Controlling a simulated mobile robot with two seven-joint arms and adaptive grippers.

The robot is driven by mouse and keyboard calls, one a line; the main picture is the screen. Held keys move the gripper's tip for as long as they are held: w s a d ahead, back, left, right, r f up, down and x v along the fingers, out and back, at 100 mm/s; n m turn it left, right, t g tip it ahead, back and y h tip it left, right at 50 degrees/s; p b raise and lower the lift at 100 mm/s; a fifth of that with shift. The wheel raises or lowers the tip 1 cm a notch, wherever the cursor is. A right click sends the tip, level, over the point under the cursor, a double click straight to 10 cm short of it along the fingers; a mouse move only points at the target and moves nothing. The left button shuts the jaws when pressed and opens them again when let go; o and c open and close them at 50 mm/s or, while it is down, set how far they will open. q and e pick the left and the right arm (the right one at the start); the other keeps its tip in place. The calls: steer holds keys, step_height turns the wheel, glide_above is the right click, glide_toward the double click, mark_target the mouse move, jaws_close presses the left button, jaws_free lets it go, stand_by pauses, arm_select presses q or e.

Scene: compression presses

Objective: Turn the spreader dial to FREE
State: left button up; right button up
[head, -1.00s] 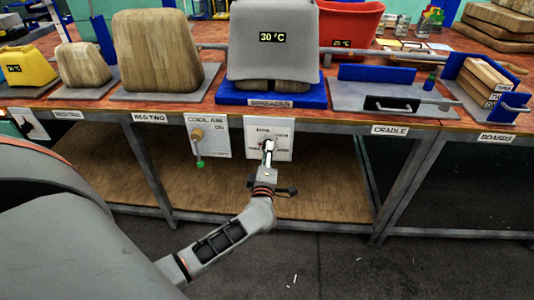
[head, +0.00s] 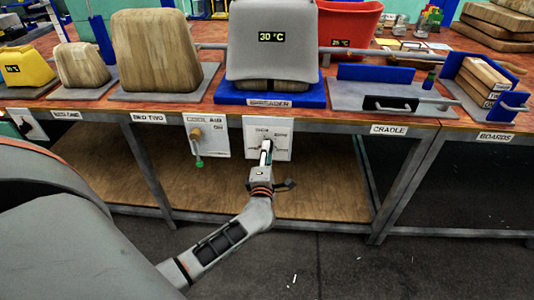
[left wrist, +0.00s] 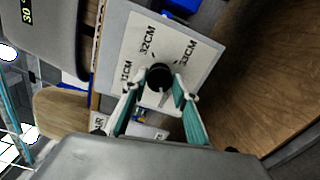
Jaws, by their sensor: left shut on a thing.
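The spreader dial (left wrist: 158,86) is a dark round knob on a pale square panel (left wrist: 190,38) with 31CM, 32CM and 33CM marks around it in the left wrist view. I cannot make out a FREE mark or which mark the dial points to. In the head view the panel (head: 282,136) hangs below the SPREADER label (head: 270,103). My left gripper (head: 267,142) is at the panel and hides most of the dial. In the left wrist view its fingers (left wrist: 160,76) are shut on the dial, one on each side. My right gripper is out of view.
A grey press (head: 271,60) with a 30 °C display stands on the blue base (head: 240,99) above the panel. The COOL AIR panel (head: 213,138) with its small lever is close on the left. The bench edge (head: 330,118) runs above my gripper; a wooden shelf (head: 320,195) lies below.

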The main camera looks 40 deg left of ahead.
arm_select(q)
steer(key=o, duration=1.1)
steer(key=v, duration=1.2)
steer(key=shift+d, duration=0.1)
